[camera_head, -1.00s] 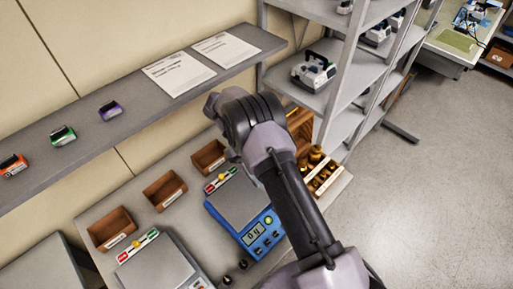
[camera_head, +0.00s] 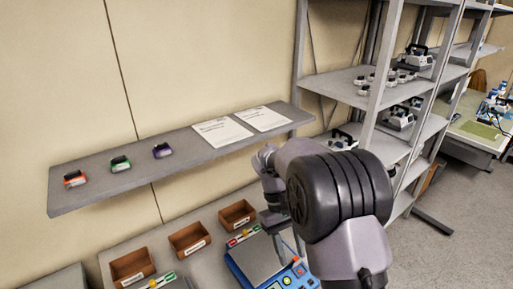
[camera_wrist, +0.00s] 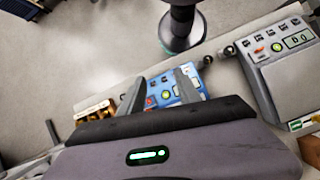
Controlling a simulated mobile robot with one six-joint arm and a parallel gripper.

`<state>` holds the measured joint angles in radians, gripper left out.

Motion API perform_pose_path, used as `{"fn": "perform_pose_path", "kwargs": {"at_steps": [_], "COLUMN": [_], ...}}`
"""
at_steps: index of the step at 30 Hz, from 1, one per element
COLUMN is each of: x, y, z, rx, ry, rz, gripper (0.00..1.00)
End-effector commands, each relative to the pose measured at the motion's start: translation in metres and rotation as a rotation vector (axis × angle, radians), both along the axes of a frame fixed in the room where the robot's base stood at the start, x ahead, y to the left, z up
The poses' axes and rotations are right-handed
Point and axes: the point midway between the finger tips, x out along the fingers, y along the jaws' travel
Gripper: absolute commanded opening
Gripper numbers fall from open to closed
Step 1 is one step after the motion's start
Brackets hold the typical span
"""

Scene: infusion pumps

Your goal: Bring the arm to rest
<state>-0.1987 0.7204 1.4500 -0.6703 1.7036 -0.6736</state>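My arm is bent in the camera_head view, with its wrist in front of the shelf's right end. My gripper (camera_wrist: 160,82) shows in the camera_wrist view with two grey fingers spread apart and nothing between them. The blue scale (camera_wrist: 176,92) lies beyond the fingers, below the gripper. The same blue scale (camera_head: 256,258) shows in the camera_head view, partly hidden by my arm. The fingertips are hard to make out in that view.
A wall shelf (camera_head: 90,194) holds orange, green and purple items and two paper sheets (camera_head: 222,131). Brown bins (camera_head: 190,240) stand on the bench below. A second scale (camera_wrist: 285,75) is beside the blue one. A metal rack (camera_head: 340,88) stands right; open floor (camera_head: 465,205) lies beyond.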

Motion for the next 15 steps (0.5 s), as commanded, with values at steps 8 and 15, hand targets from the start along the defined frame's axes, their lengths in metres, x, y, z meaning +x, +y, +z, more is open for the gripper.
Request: {"fn": "perform_pose_path", "kwargs": {"at_steps": [8,15], "x": [-0.070,-0.175], "y": [-0.012,-0.012], "z": [0.060,0.051], "rx": [0.148,0.351], "ry": [-0.371,-0.770], "rz": [-0.282,-0.658], "gripper": [0.40,0.40]}}
